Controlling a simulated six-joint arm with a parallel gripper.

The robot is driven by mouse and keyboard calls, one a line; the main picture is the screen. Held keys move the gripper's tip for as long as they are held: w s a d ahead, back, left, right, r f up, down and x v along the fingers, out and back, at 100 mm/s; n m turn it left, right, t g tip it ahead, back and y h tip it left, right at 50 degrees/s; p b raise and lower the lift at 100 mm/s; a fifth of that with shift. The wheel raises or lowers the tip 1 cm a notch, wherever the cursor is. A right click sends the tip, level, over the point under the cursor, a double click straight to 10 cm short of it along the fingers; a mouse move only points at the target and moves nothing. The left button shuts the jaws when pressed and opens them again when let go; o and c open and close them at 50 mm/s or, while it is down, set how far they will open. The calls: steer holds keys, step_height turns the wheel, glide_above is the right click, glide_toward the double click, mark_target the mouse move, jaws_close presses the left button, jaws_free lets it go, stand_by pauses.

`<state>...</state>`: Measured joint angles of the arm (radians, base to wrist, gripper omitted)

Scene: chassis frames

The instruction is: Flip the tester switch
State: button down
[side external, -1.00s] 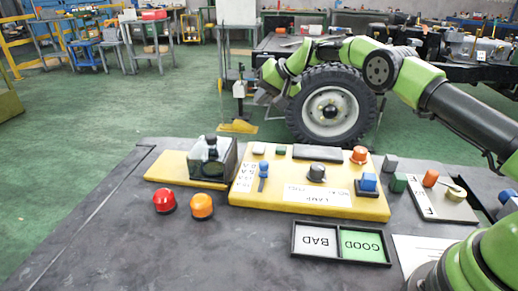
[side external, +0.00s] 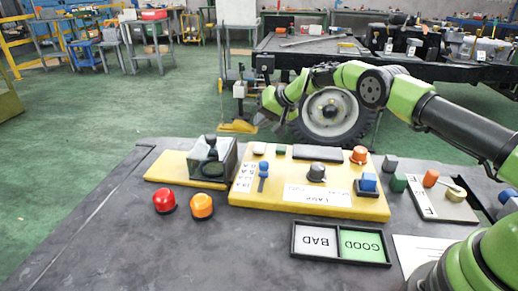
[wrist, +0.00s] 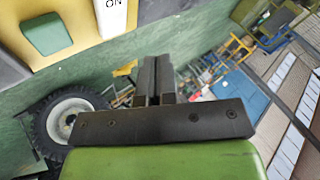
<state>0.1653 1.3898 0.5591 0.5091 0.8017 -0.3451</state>
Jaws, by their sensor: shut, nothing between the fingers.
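The tester is a yellow panel (side external: 330,207) on the dark bench in the side view. A small blue-topped lever (side external: 263,171), which looks like its switch, stands left of a round dark knob (side external: 316,172). A white strip with small marks lies to the lever's left. The wrist view shows part of a yellow panel (wrist: 78,48) with a green button (wrist: 46,34) and a white label (wrist: 113,15) reading "ON". My gripper (wrist: 153,80) is shut and empty, its fingers together. In the side view my arm's end is beyond the panel's far edge, apart from the lever.
Red (side external: 164,201) and orange (side external: 202,206) domes sit in front. A BAD/GOOD tray (side external: 342,263) lies front right. An orange knob (side external: 359,155) and blue button (side external: 368,182) are on the panel's right.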

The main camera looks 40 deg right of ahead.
mark_target(261, 146)
steer(key=shift+s+a+f, duration=0.1)
steer(key=shift+a+f, duration=0.05)
steer(key=shift+f, duration=0.9)
steer(key=shift+s+a+f, duration=0.1)
steer(key=shift+f, duration=0.95)
steer(key=shift+f, duration=0.2)
steer(key=shift+f, duration=0.25)
steer(key=shift+f, duration=0.15)
stand_by(1.0)
steer(key=shift+r, duration=0.6)
steer(key=shift+w+d+r, duration=0.15)
steer(key=shift+r, duration=1.1)
steer(key=shift+w+d+r, duration=0.1)
steer(key=shift+d+r, duration=0.05)
steer(key=shift+r, duration=1.05)
